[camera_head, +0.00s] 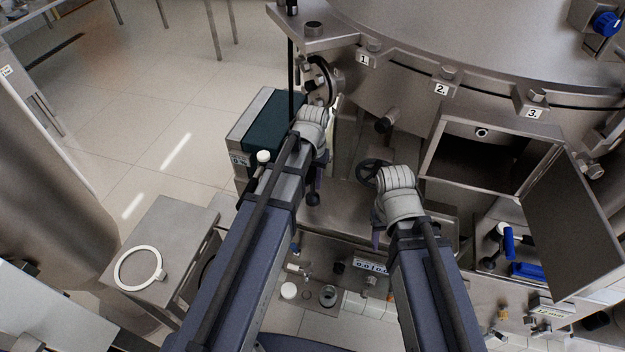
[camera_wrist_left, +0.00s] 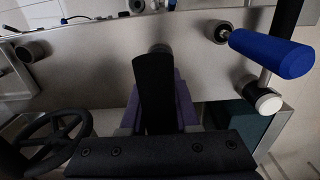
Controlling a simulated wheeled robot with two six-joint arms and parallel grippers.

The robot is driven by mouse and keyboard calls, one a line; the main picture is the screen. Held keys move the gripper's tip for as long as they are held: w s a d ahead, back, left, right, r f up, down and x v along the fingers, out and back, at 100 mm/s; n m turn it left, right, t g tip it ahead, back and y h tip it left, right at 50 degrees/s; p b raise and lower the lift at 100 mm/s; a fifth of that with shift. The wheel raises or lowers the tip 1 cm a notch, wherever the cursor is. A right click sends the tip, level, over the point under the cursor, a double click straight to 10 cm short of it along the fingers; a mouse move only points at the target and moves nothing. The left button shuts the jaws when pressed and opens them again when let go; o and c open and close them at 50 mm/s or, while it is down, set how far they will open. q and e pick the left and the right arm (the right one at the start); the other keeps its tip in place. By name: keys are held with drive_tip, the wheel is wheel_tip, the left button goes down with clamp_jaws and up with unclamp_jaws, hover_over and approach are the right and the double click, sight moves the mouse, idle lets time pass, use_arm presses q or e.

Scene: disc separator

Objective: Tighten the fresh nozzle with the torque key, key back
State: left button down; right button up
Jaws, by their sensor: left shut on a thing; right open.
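My left gripper (camera_head: 314,172) is over the steel worktop in front of the vessel, partly hidden by its own wrist. It is shut on a dark thing (camera_wrist_left: 154,85), seen as a black bar against purple finger pads in the left wrist view. I cannot tell for certain that this is the torque key. In the head view a dark stem with a round end (camera_head: 313,198) shows beside the gripper. My right gripper (camera_head: 376,238) is open to its right, mostly hidden by its wrist. I cannot make out the fresh nozzle.
A green-topped box (camera_head: 268,122) stands left of my left gripper. A blue handle (camera_wrist_left: 270,52) and white knob (camera_wrist_left: 268,102) are close to it. A black handwheel (camera_head: 369,172) is between the arms. An open-doored steel box (camera_head: 490,160) and blue-handled tools (camera_head: 508,242) are at right.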

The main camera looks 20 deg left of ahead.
use_arm(q)
drive_tip(key=shift+f+b, duration=0.75)
drive_tip(key=shift+f, duration=0.2)
drive_tip(key=c, duration=1.1)
unclamp_jaws()
drive_tip(key=shift+w+f, duration=0.1)
drive_tip(key=shift+o, duration=0.8)
drive_tip(key=o, duration=0.4)
drive_tip(key=shift+r, duration=0.3)
wheel_tip(320, 180, up, 8)
drive_tip(key=p, duration=0.7)
drive_tip(key=shift+f+p, duration=0.25)
drive_tip(key=shift+p, duration=0.15)
drive_tip(key=shift+r, duration=0.1)
wheel_tip(320, 180, up, 4)
drive_tip(key=p, duration=0.4)
